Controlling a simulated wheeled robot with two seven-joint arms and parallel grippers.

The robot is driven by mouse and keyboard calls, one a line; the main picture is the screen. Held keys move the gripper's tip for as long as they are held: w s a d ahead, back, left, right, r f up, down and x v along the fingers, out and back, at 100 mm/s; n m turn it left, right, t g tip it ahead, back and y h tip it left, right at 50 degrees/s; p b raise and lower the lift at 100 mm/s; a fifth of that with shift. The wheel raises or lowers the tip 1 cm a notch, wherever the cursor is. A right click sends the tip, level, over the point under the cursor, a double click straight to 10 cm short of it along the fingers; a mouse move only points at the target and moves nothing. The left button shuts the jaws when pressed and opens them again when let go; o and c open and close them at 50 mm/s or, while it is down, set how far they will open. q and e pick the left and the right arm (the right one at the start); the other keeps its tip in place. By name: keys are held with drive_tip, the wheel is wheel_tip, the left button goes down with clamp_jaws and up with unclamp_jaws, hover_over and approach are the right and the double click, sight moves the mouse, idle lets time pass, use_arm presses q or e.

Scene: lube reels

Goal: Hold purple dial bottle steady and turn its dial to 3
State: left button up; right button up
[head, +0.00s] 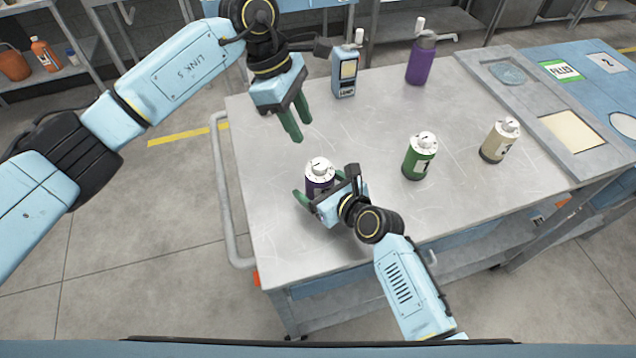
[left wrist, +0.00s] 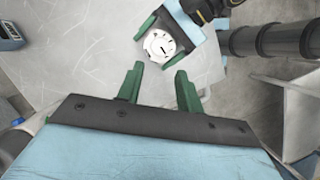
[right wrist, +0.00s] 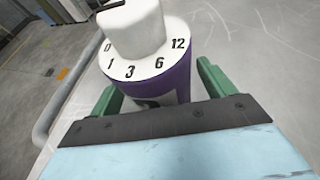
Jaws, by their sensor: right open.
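The purple dial bottle (head: 317,186) stands upright on the metal table, with a white dial (head: 320,166) on top. In the right wrist view the bottle (right wrist: 172,84) shows a white knob (right wrist: 132,28) and the marks 0, 1, 3, 6 and 12; the dial's setting cannot be read surely. My right gripper (head: 306,192) is open, its green fingers on either side of the bottle; contact cannot be told. My left gripper (head: 295,122) is open and empty, above the table beyond the bottle. In the left wrist view its fingers (left wrist: 158,88) point towards the white dial (left wrist: 160,46).
A green bottle marked 1 (head: 419,158) and a beige bottle (head: 498,142) stand to the right. A tray panel (head: 535,105) lies at the right. The table's middle is clear.

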drive_tip(key=shift+w+a+f, duration=0.1)
drive_tip(key=shift+w+a, duration=0.05)
drive_tip(key=shift+w, duration=0.1)
